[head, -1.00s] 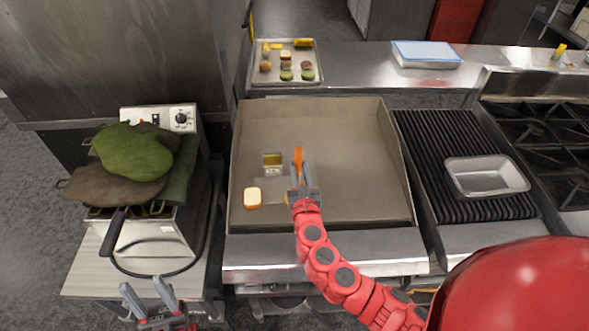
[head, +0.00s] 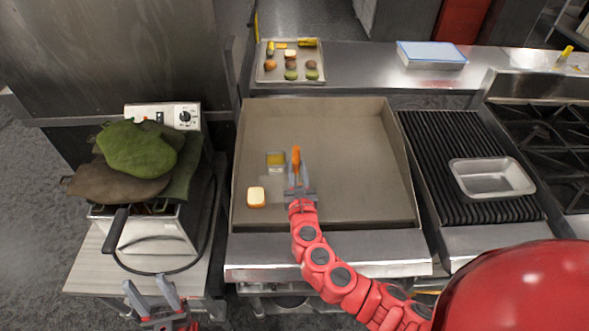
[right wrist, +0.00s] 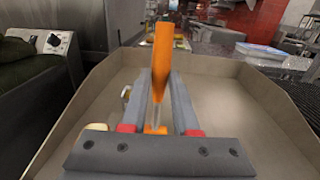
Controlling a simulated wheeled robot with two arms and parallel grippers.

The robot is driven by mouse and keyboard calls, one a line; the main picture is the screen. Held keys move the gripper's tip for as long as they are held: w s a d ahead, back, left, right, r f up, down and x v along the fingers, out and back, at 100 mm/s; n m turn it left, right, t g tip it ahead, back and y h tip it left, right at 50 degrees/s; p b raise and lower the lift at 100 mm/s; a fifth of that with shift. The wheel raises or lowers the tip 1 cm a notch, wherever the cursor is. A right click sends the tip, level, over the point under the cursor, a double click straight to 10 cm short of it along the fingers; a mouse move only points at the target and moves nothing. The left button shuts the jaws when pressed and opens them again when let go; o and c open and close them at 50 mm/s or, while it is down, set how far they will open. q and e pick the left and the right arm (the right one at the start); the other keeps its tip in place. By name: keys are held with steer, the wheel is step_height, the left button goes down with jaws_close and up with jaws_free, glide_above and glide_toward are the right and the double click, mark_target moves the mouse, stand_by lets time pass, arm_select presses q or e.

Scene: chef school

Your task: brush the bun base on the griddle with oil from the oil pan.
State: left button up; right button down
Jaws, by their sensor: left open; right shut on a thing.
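The bun base (head: 256,197) is a small pale square with a toasted edge, lying at the left front of the griddle (head: 330,150). The oil pan (head: 276,161), a small metal container with yellow oil, sits on the griddle behind the bun base. My right gripper (head: 298,180) is shut on an orange-handled brush (head: 296,158), to the right of the bun base and oil pan. My left gripper (head: 152,291) is open and empty at the lower left, in front of the fryer.
A fryer (head: 155,232) with green and brown mitts (head: 137,150) stands left of the griddle. A tray (head: 305,76) of food items is on the back counter. A ribbed grill with a metal pan (head: 491,178) is to the right. The griddle's right half is clear.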

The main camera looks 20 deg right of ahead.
steer(key=shift+s+d, duration=0.2)
steer(key=shift+d, duration=0.65)
steer(key=shift+a, duration=0.1)
steer(key=shift+w+a, duration=0.15)
steer(key=shift+a, duration=0.45)
steer(key=shift+w+a, duration=0.15)
steer(key=shift+a, duration=0.45)
steer(key=shift+d, duration=0.1)
steer(key=shift+s+d, duration=0.15)
steer(key=shift+d, duration=0.4)
steer(key=shift+r, duration=0.1)
